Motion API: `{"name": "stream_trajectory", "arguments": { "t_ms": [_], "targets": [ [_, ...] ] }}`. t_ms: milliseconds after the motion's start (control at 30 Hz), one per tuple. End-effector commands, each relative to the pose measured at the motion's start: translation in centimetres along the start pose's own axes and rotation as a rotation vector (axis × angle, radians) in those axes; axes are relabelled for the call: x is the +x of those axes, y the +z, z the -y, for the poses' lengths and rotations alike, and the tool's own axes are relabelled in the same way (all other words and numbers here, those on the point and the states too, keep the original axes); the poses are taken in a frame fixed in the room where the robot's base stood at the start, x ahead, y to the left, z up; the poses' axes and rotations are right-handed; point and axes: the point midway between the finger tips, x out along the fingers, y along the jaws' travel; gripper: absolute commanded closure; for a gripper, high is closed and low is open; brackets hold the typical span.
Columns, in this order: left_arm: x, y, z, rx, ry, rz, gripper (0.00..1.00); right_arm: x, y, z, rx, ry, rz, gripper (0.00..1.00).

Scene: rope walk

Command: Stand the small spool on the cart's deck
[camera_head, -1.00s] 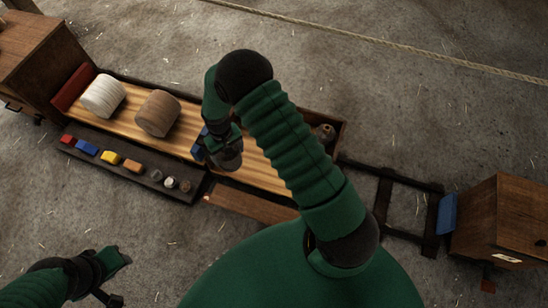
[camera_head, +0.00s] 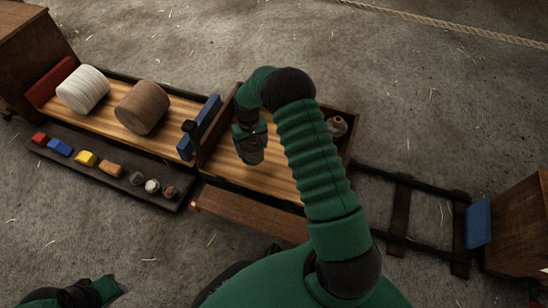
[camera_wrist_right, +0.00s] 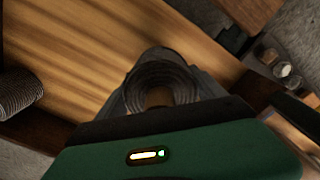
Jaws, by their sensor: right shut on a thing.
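My right gripper (camera_head: 252,156) hangs over the right-hand wooden bed (camera_head: 282,182), just right of the upright blue board. In the right wrist view, its two fingers (camera_wrist_right: 158,88) are shut on the small spool (camera_wrist_right: 160,80), a round ringed thing with a hole in its middle, seen end-on. In the head view the gripper hides the spool; I cannot tell whether it touches the wood below. The deck (camera_head: 110,115) on the left carries a large white spool (camera_head: 82,90) and a large brown spool (camera_head: 142,107). My left gripper is low at the left, largely cut off (camera_head: 100,291).
The blue board (camera_head: 200,128) and dark walls divide the beds. Another small spool (camera_head: 337,126) stands at the right bed's far end and shows in the wrist view (camera_wrist_right: 18,92). A dark tray (camera_head: 125,180) holds colored blocks. Rails (camera_head: 400,215) run right to a box (camera_head: 520,220).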

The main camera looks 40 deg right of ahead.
Motion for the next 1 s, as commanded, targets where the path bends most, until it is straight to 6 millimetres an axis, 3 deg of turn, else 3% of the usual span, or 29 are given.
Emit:
{"name": "stream_trajectory", "arguments": {
  "t_ms": [33,200,433,500,600,633,667,933,967,1000],
  "targets": [
    [1.4,0.3,0.0,0.001,0.0,0.0,0.66,0.8,0.5,-1.4,0.007,0.0,-0.002,0.78],
    [3.0,0.7,0.0,0.001,0.0,0.0,0.66,0.9,2.3,-4.7,0.003,0.0,-0.002,0.78],
    [4.2,1.0,0.0,0.001,0.0,0.0,0.66,1.1,3.5,-7.0,0.002,0.002,-0.002,0.78],
    [6.1,1.4,0.0,0.0,0.0,0.0,0.66,3.2,3.5,-6.9,-0.001,0.0,-0.001,0.78],
    [7.5,1.8,0.0,0.0,0.0,0.001,0.66,4.7,3.4,-6.9,-0.001,0.001,-0.001,0.78],
    [7.6,1.8,0.0,0.001,0.0,0.001,0.66,4.7,3.4,-6.9,-0.001,0.001,-0.001,0.78],
    [7.5,1.8,0.0,0.001,0.0,0.001,0.66,4.6,3.4,-6.9,-0.001,0.001,-0.002,0.86],
    [7.0,1.6,0.0,0.001,0.0,0.0,0.66,4.4,3.4,-6.9,-0.001,0.001,-0.001,0.86],
    [7.0,1.6,0.0,0.001,0.0,0.0,0.66,4.4,3.4,-6.9,-0.001,0.001,-0.001,0.17],
    [7.0,1.7,0.0,0.001,0.0,0.0,0.66,4.4,3.4,-6.9,-0.001,0.001,-0.001,0.12]
  ]
}}
